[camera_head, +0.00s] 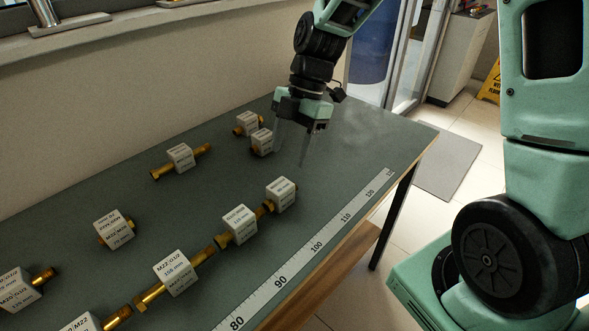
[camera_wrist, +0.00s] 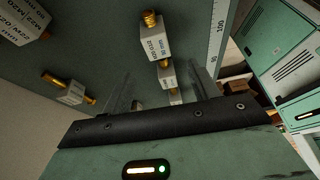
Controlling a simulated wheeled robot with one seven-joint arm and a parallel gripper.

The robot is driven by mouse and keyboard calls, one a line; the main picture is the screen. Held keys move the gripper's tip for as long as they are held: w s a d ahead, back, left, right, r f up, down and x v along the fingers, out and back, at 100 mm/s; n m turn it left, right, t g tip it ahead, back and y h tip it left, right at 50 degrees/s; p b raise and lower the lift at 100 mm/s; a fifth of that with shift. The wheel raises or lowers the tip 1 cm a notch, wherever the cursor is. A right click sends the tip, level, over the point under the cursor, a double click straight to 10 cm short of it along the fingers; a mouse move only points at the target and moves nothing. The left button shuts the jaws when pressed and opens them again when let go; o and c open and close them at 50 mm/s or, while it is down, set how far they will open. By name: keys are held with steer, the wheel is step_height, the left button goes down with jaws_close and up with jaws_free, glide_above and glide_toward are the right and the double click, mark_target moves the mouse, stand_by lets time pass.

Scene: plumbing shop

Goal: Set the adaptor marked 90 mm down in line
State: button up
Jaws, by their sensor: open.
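Several brass adaptors with white label blocks lie on the dark table. A row runs beside the ruler: one (camera_head: 82,323) at the bottom edge, one (camera_head: 175,270), one (camera_head: 238,223) and the far-end one (camera_head: 280,193). Others lie apart behind the row: one at left (camera_head: 20,290), one (camera_head: 115,230), one (camera_head: 180,156), and two close together at the back (camera_head: 247,122), (camera_head: 262,142). I cannot read which is marked 90 mm. My gripper (camera_head: 290,157) is open and empty above the table, right of the back pair. In the wrist view, my gripper (camera_wrist: 162,92) shows spread fingers with adaptors beyond.
A white ruler strip (camera_head: 297,262) runs along the table's front edge, numbered 80 to 120. The table (camera_head: 345,150) is bare to the right of the row's end. A wall stands behind; a grey mat (camera_head: 447,165) lies on the floor beyond the table.

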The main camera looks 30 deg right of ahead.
steer(key=s+a+r+m+h, duration=0.1)
steer(key=s+a+m, duration=0.2)
steer(key=s, duration=0.4)
steer(key=s+a+r+m+t+h, duration=0.1)
steer(key=s+a+m, duration=0.2)
steer(key=s+m, duration=0.3)
steer(key=s+a+r+m+h, duration=0.1)
steer(key=s+a+m, duration=0.3)
steer(key=s, duration=0.4)
steer(key=shift+m+h, duration=0.3)
